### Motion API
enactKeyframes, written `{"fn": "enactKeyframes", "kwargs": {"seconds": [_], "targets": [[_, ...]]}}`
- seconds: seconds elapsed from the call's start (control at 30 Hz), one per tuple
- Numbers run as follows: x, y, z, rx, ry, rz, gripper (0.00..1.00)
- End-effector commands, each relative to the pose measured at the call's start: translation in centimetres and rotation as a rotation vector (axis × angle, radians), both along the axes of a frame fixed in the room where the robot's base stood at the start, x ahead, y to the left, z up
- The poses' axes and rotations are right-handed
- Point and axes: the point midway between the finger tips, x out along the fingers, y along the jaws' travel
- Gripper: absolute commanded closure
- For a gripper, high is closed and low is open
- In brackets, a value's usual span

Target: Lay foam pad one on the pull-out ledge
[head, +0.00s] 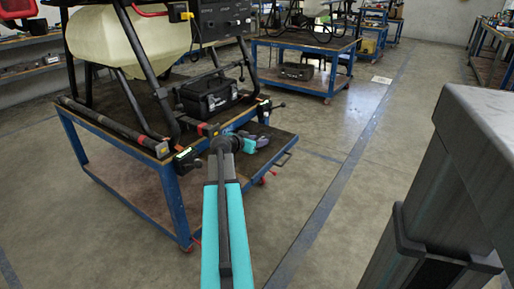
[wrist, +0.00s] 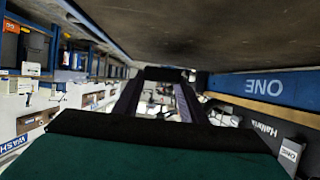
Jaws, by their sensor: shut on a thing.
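In the head view my gripper (head: 262,142) is at the end of my teal arm, over or just in front of the pull-out ledge (head: 262,160), on the right of the blue drone table. In the wrist view the two dark fingers (wrist: 166,76) stand apart with a thin dark bar (wrist: 166,73) between their tips. It looks like foam pad one seen edge-on, but I cannot read any mark on it. In the head view the pad cannot be made out. I cannot tell whether it touches the ledge.
The drone's frame and pale tank (head: 130,38) stand on the blue table (head: 120,140). A black case (head: 207,97) sits behind my gripper. A blue strip marked ONE (wrist: 265,87) runs beside a broad dark surface (wrist: 210,30). Open floor lies right of the ledge.

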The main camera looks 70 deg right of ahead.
Motion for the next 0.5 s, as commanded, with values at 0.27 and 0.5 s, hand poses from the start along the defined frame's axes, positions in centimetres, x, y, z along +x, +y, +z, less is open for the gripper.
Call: {"fn": "enactKeyframes", "kwargs": {"seconds": [0.27,0.5], "targets": [[0.0,0.0,-3.0,0.001,0.002,0.001,0.82],[0.1,0.0,-3.1,0.0,0.001,0.001,0.82]]}}
